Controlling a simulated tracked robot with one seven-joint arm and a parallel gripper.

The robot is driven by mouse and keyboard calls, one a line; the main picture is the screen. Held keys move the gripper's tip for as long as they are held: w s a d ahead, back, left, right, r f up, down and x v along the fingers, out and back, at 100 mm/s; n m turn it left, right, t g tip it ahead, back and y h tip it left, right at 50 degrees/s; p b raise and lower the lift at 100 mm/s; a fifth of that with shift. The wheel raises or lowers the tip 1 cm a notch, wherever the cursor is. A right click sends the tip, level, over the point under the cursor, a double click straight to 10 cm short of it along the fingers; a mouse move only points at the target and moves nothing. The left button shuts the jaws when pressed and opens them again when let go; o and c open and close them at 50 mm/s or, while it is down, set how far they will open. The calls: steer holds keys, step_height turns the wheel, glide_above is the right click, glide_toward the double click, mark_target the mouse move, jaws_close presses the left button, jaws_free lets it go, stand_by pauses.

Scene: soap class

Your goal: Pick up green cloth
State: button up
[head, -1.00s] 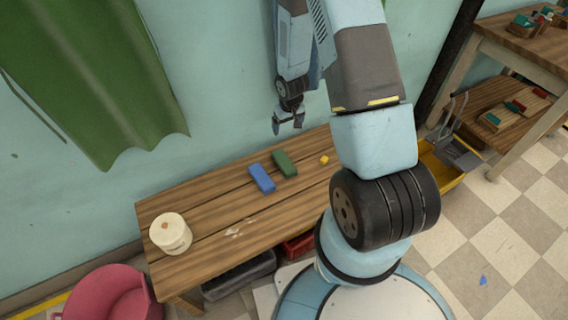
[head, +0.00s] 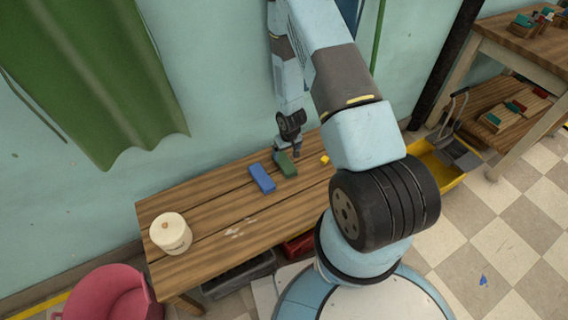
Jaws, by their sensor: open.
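The green cloth (head: 286,166) is a small dark green block-like piece lying on the wooden table, just right of a similar blue piece (head: 262,178). My gripper (head: 287,150) points down at the far end of the green cloth, at or just above it. The gripper hides that far end. The fingers are small and dark here, and I cannot tell whether they touch the cloth. The gripper is open.
A small yellow block (head: 324,160) lies right of the green cloth. A cream round container (head: 171,233) stands at the left end of the wooden table (head: 215,215). The wall and green curtain (head: 100,80) are behind. The table's middle is clear.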

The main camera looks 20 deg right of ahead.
mark_target(285, 160)
steer(key=shift+w+a+f, duration=0.1)
steer(key=shift+w+f, duration=0.1)
steer(key=shift+f, duration=0.9)
steer(key=shift+w+f, duration=0.15)
steer(key=shift+f, duration=0.95)
steer(key=shift+w+a+f, duration=0.1)
steer(key=shift+w+f, duration=0.1)
steer(key=shift+f, duration=0.9)
steer(key=c, duration=1.2)
steer(key=shift+r, duration=0.45)
step_height(285, 160, up, 2)
steer(key=shift+r, duration=0.15)
steer(key=s+d+r, duration=0.1)
steer(key=s+r, duration=0.2)
steer(key=s, duration=0.1)
steer(key=s+r, duration=0.3)
steer(key=s, duration=0.2)
steer(key=s+d+r, duration=0.1)
steer(key=s+r, duration=0.2)
steer(key=s, duration=0.2)
steer(key=shift+d+r, duration=0.35)
steer(key=shift+r, duration=0.05)
steer(key=shift+w, duration=0.1)
